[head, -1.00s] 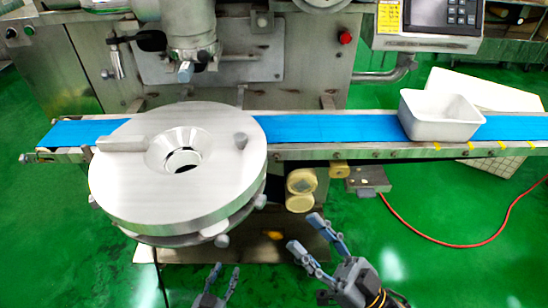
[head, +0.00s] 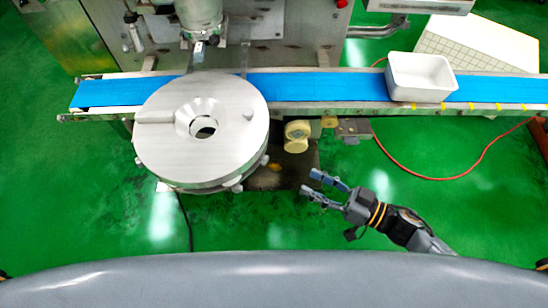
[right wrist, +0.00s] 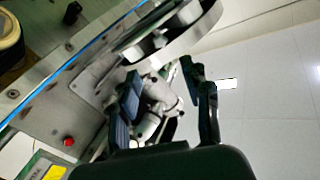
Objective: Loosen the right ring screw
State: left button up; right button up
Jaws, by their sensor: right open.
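The round metal disc unit (head: 230,150) stands at the front of the machine, with a funnel hole in its top. Small knob-like screws stick out around its lower rim: one at the right side (head: 264,160), one at the front right (head: 237,187). My right gripper (head: 311,183) is open and empty, to the right of the disc and apart from it, fingers pointing left. In the right wrist view the open fingers (right wrist: 160,68) frame machine parts, with the disc's edge (right wrist: 175,35) beyond. My left gripper is not in view.
A blue conveyor belt (head: 320,86) runs behind the disc, with a white tub (head: 420,77) on its right part. A yellowish round part (head: 297,131) hangs below the belt between disc and gripper. A red cable (head: 440,177) lies on the green floor.

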aim_at(267, 161)
jog(key=p+x, duration=0.2)
jog(key=x, duration=0.9)
jog(key=shift+w+a, duration=0.15)
jog(key=shift+a, duration=0.15)
jog(key=shift+c, duration=0.4)
grip_shut()
